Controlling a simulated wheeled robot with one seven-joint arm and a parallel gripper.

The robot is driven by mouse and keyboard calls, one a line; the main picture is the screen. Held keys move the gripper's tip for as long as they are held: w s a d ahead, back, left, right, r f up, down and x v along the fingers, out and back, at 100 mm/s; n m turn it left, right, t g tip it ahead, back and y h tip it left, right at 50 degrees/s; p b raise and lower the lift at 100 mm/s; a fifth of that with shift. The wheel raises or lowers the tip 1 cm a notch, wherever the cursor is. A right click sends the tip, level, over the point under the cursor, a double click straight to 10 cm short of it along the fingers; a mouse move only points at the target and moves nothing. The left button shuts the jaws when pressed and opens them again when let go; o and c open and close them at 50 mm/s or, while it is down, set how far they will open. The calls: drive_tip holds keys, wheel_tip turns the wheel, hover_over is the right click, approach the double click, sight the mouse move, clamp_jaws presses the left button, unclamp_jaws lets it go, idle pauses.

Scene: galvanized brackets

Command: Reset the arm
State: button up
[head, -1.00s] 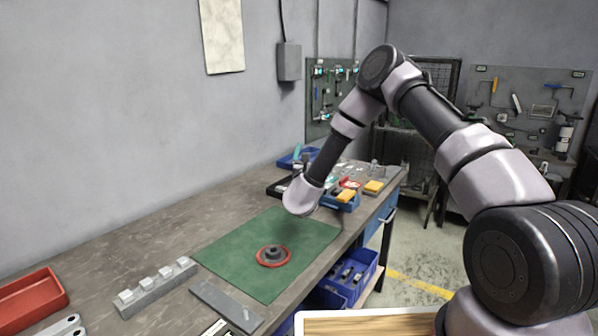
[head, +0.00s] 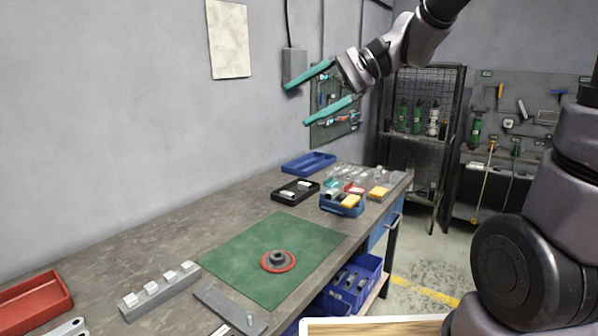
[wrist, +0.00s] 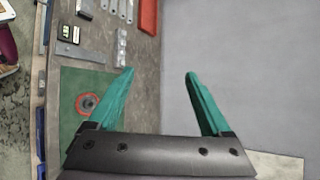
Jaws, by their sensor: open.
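My gripper (head: 296,105) is raised high above the bench in the head view, with its two long teal fingers spread apart and nothing between them. In the wrist view my gripper (wrist: 160,75) is also open and empty, with the bench edge and the grey wall beyond the fingers. My arm reaches up and out of the top of the head view. A dark round part sits in a red ring (head: 278,261) on the green mat (head: 237,262), well below the gripper.
The bench (head: 170,222) runs along the wall. It holds a grey block with several white pieces (head: 160,290), a red tray (head: 35,299), a black tray (head: 295,191), a blue tray (head: 308,163) and a blue bin (head: 341,206). The air around the gripper is clear.

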drive_tip(key=s+d+t+h, duration=0.2)
drive_tip(key=d+t+h, duration=0.2)
drive_tip(key=d, duration=0.7)
drive_tip(key=s+d+f+t+h, duration=0.1)
drive_tip(key=d+t+h, duration=0.3)
drive_tip(key=d, duration=0.8)
drive_tip(key=shift+s+h, duration=0.9)
drive_tip(key=shift+h, duration=0.2)
